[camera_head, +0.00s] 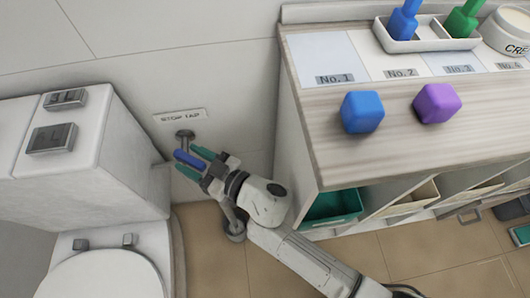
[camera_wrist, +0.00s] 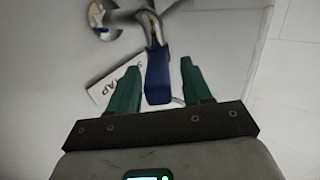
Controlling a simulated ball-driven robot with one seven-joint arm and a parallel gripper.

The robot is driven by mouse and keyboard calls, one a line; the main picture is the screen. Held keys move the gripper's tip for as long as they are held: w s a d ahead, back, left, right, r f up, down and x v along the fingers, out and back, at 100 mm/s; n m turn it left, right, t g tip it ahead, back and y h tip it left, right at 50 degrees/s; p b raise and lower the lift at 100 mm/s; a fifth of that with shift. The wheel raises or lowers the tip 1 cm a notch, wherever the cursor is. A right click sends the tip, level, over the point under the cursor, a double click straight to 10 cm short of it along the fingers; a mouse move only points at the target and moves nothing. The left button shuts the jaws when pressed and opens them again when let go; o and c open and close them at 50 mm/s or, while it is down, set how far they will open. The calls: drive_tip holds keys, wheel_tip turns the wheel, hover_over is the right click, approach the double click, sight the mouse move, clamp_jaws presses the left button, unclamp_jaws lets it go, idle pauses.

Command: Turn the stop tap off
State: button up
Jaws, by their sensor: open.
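The stop tap has a blue handle (camera_head: 188,159) and a grey metal wall fitting (camera_head: 185,135), low on the wall between the toilet and the cart. My gripper (camera_head: 193,162) is at the tap with its green fingers on either side of the blue handle. In the wrist view the blue handle (camera_wrist: 158,76) lies between the two open fingertips (camera_wrist: 160,75), with a gap on each side. The metal pipework (camera_wrist: 130,18) shows behind the handle. A white label (camera_head: 180,116) is on the wall above the tap; it is partly hidden by the handle in the wrist view.
A white toilet (camera_head: 110,265) stands close on the left. The wooden cart (camera_head: 335,165) stands close on the right, with a blue block (camera_head: 362,111) and a purple block (camera_head: 437,103) on top. A teal bin (camera_head: 332,207) is below. My arm reaches through the gap between.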

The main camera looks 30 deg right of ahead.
drive_tip(key=shift+f+m+t+h+b, duration=0.3)
drive_tip(key=shift+h+b, duration=0.1)
drive_tip(key=shift+b, duration=0.8)
drive_tip(key=b, duration=0.1)
drive_tip(key=m+h+b, duration=0.1)
drive_tip(key=b, duration=0.1)
drive_tip(key=shift+s+a+r+t+h, duration=0.2)
drive_tip(key=shift+a+t+h, duration=0.1)
drive_tip(key=shift+t, duration=0.1)
